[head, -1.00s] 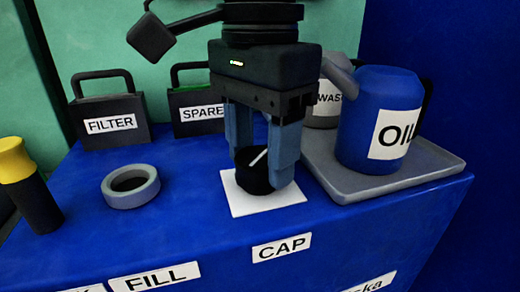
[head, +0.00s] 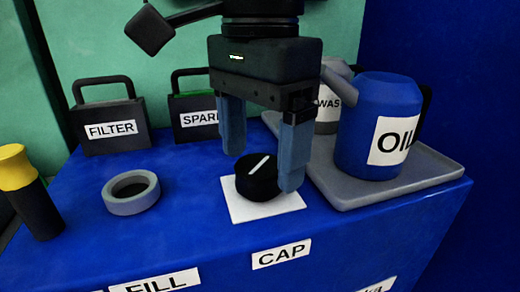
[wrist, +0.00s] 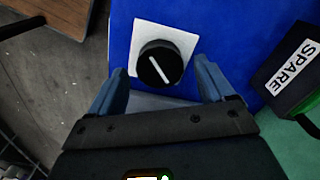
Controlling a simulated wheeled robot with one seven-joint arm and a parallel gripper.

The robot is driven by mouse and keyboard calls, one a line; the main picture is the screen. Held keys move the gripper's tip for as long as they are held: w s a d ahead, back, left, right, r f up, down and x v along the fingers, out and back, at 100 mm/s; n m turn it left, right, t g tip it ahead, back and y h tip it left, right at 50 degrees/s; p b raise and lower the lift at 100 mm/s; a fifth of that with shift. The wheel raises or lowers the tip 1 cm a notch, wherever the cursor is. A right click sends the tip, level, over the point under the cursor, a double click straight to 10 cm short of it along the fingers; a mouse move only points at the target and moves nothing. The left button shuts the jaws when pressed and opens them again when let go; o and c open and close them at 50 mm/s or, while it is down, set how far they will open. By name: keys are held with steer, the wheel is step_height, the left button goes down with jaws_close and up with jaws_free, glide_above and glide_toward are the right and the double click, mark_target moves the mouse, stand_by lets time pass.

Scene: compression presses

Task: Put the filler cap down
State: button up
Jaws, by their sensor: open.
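The filler cap (head: 258,178) is black and round with a white line on top. It rests on a white square pad (head: 240,210) behind the CAP label (head: 281,252). In the wrist view the cap (wrist: 160,64) lies on the white pad (wrist: 143,31), beyond and between the fingertips. My gripper (head: 262,170) is open, its blue fingers spread wide on either side of and above the cap. Nothing is held between them. The right finger overlaps the cap's edge in the head view; I cannot tell whether it touches.
A grey ring (head: 131,193) lies left of the pad. The blue OIL jug (head: 362,115) stands on a grey tray (head: 440,170) at right. FILTER (head: 110,130) and SPARE (head: 193,117) boxes stand behind. A yellow-topped black cylinder (head: 38,205) is at far left.

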mark_target(260, 165)
step_height(260, 165, up, 11)
steer(key=p, duration=0.2)
stand_by(0.5)
